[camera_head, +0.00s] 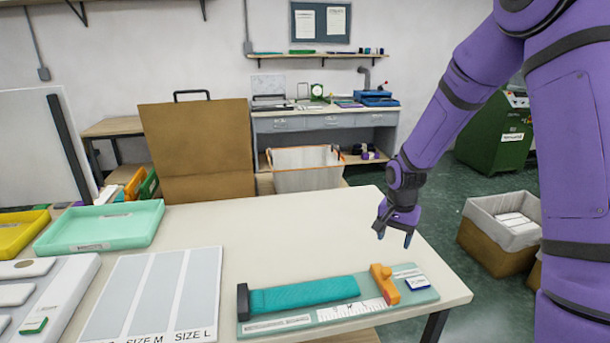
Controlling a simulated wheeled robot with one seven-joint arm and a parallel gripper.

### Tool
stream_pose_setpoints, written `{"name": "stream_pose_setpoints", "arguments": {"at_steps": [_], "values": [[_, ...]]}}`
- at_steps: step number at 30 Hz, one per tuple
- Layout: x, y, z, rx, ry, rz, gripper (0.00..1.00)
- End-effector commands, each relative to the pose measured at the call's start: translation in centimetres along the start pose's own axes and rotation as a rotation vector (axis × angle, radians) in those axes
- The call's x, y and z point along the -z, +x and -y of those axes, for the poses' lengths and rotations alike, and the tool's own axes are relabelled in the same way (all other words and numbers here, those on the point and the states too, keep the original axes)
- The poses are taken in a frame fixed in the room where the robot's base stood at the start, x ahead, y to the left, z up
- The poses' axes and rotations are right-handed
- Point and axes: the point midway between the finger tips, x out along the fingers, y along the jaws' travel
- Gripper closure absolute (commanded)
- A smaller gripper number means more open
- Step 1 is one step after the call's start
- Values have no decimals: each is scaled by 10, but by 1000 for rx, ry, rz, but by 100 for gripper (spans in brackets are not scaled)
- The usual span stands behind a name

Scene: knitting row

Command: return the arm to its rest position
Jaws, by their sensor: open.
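My purple arm comes in from the upper right and bends down over the right side of the table (270,212). My gripper (394,236) hangs above the table near its right edge, fingers pointing down. The two fingertips are apart with nothing between them. Below and in front of it lies a green measuring board (272,325) with a teal knitted piece (305,293) on it. The board has a dark end stop (243,302) and an orange slider (384,284). The gripper is clear of the board.
A size sheet (150,295) lies left of the board. A mint tray (100,228) and a yellow tray (20,232) stand at the left. A lined bin (305,170) is behind the table, and a box (495,245) stands on the floor at right. The table's middle is clear.

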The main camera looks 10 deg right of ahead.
Motion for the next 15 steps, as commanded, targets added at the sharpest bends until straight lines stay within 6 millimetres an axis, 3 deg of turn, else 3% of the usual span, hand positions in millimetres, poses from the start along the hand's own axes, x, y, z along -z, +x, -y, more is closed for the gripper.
{"name": "stream_pose_setpoints", "arguments": {"at_steps": [5, 15], "values": [[-7, -32, -4, 8, -46, -34, 39], [-48, -133, -30, 36, -218, -144, 39]]}}
